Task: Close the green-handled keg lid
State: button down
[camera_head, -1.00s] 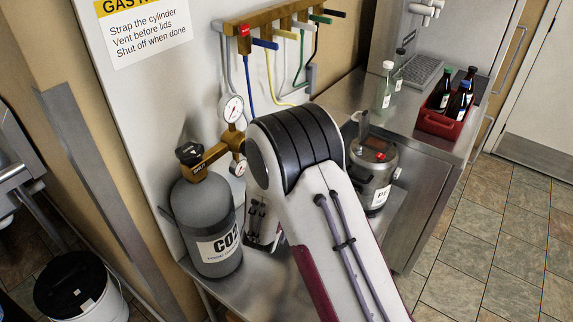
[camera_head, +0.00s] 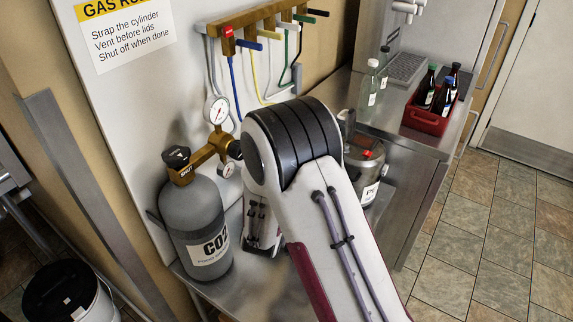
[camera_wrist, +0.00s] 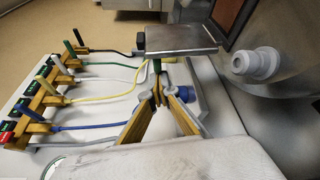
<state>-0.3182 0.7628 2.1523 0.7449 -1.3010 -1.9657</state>
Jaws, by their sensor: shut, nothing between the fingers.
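The steel keg (camera_head: 368,186) stands on the bench right of my arm in the head view, its left side partly hidden by the arm. Its lid (camera_head: 346,122) appears raised at the back of the keg's top. The head view hides the gripper behind my arm.
A grey CO2 cylinder (camera_head: 208,228) with gauge and regulator stands left of my arm. A hose manifold (camera_head: 262,27) with coloured handles hangs on the wall; its hoses cross the wrist view. A red crate of bottles (camera_head: 427,121) stands at the right. The floor at right is clear.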

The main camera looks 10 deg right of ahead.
jog(key=shift+s+d+r+m+t, duration=0.25)
jog(key=shift+m+t, duration=0.05)
jog(key=shift+m, duration=0.2)
jog(key=s+d+m, duration=0.1)
jog(key=m, duration=0.1)
jog(key=s+d+r+m+t+h, duration=0.1)
jog(key=m, duration=0.1)
jog(key=shift+s+d+r+m+t, duration=0.2)
jog(key=shift+s+d+m+t, duration=0.1)
jog(key=shift+s+d, duration=0.75)
jog(key=shift+s+d+f, duration=0.2)
jog(key=shift+s+d, duration=0.5)
jog(key=shift+d, duration=0.05)
jog(key=shift+s+d+f, duration=0.65)
jog(key=shift+s+d, duration=0.2)
jog(key=shift+s, duration=0.05)
jog(key=shift+s+d+f, duration=0.45)
jog(key=shift+f, duration=0.25)
